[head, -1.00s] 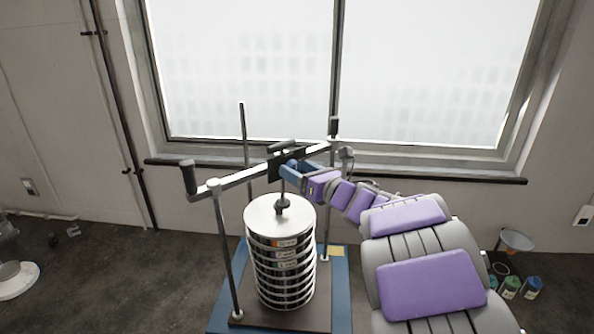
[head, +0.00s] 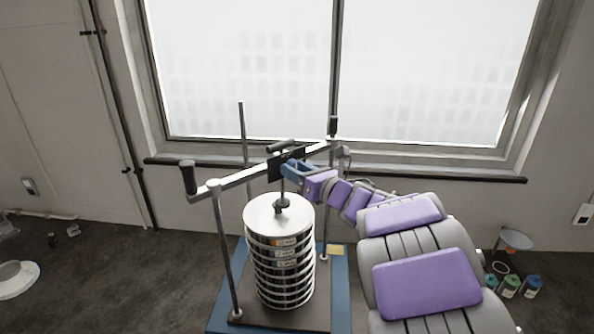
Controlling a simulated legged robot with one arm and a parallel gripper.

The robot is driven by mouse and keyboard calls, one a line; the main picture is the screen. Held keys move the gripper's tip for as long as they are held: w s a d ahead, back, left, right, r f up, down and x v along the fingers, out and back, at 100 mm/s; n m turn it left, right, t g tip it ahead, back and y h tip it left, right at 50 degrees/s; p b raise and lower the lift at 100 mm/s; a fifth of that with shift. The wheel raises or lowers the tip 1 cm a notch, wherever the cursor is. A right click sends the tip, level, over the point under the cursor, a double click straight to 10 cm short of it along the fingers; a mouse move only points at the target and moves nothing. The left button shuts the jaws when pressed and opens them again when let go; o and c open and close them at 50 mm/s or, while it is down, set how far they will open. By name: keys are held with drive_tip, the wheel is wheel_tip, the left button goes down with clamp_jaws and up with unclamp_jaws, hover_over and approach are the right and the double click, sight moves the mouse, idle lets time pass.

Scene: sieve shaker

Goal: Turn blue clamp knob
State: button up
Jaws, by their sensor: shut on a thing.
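The sieve shaker's crossbar (head: 240,179) runs over a stack of round metal sieves (head: 280,262). A black T-handle (head: 281,146) stands above the middle of the bar. A threaded rod with a dark foot (head: 281,203) reaches down to the lid. My gripper (head: 290,168) is at the middle of the bar, coming from the right. Blue parts show there, small and crowded. I cannot clearly separate the blue clamp knob from my jaws. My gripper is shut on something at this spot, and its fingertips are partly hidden.
Upright posts (head: 228,260) carry the bar, with a dark grip (head: 189,177) at its left end. The shaker stands on a blue-edged base (head: 341,295). A window (head: 430,75) is behind. Several small bottles (head: 532,286) are on the floor at right.

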drive_tip(key=shift+b, duration=0.55)
drive_tip(key=shift+s+f+m+t+p, duration=0.15)
drive_tip(key=shift+m+p, duration=0.5)
drive_tip(key=shift+m, duration=3.9)
drive_tip(key=shift+w+r+m+t+p, duration=0.15)
drive_tip(key=shift+m+p, duration=0.45)
drive_tip(key=shift+m, duration=3.95)
drive_tip(key=shift+s+f, duration=0.1)
drive_tip(key=shift+f, duration=0.15)
drive_tip(key=o, duration=1.1)
drive_tip(key=shift+w+d, duration=0.2)
drive_tip(key=shift+c, duration=0.2)
drive_tip(key=shift+s+r, duration=0.15)
